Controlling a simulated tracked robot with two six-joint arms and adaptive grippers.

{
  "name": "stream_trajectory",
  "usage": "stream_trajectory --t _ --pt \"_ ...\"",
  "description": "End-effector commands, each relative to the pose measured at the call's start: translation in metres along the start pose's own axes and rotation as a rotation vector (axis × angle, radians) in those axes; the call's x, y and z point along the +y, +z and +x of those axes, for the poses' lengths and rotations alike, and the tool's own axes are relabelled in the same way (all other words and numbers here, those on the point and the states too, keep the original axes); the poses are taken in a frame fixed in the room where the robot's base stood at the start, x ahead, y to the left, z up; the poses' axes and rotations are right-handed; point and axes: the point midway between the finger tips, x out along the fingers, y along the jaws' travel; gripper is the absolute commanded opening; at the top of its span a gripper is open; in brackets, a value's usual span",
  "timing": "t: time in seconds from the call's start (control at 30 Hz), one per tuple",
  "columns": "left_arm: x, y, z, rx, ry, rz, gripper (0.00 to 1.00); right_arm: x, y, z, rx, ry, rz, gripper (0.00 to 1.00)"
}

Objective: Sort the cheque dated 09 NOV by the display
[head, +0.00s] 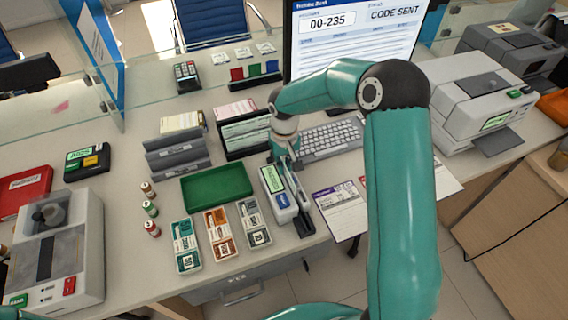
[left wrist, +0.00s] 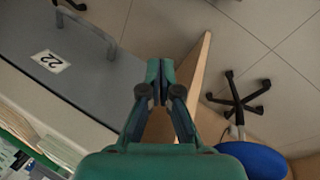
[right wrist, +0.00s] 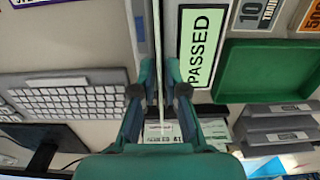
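A check reader (head: 278,196) stands at the counter's front, its green display (right wrist: 202,48) reading PASSED. My right gripper (head: 292,163) is at the reader's far end. In the right wrist view, its fingers (right wrist: 162,72) are closed on a thin pale sheet seen edge-on, apparently a cheque (right wrist: 157,28); its date cannot be read. Another cheque (head: 246,132) stands in a black holder (head: 233,154) behind the green tray (head: 217,187). My left gripper (left wrist: 160,70) is shut and empty over the counter's front edge; it is outside the head view.
A grey slotted rack (head: 178,158) stands left of the holder. A red tray (head: 24,186) lies far left near a counting machine (head: 55,255). Banknote stacks (head: 219,233) and a keyboard (head: 332,138) flank the reader. The monitor (head: 350,35) reads CODE SENT.

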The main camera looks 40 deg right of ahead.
Motion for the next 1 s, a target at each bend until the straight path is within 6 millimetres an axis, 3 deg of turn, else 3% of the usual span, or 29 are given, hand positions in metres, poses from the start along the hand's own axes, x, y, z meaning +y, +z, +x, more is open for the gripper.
stream_trajectory --t 0.53,1.0 --pt "0.001 0.000 -0.001 0.000 0.000 0.000 0.00 0.000 0.000 -0.002 0.001 0.000 0.000 0.00" --pt "0.005 0.000 -0.015 0.000 0.000 0.000 0.00 -0.001 -0.001 -0.026 0.001 0.000 -0.001 0.00"
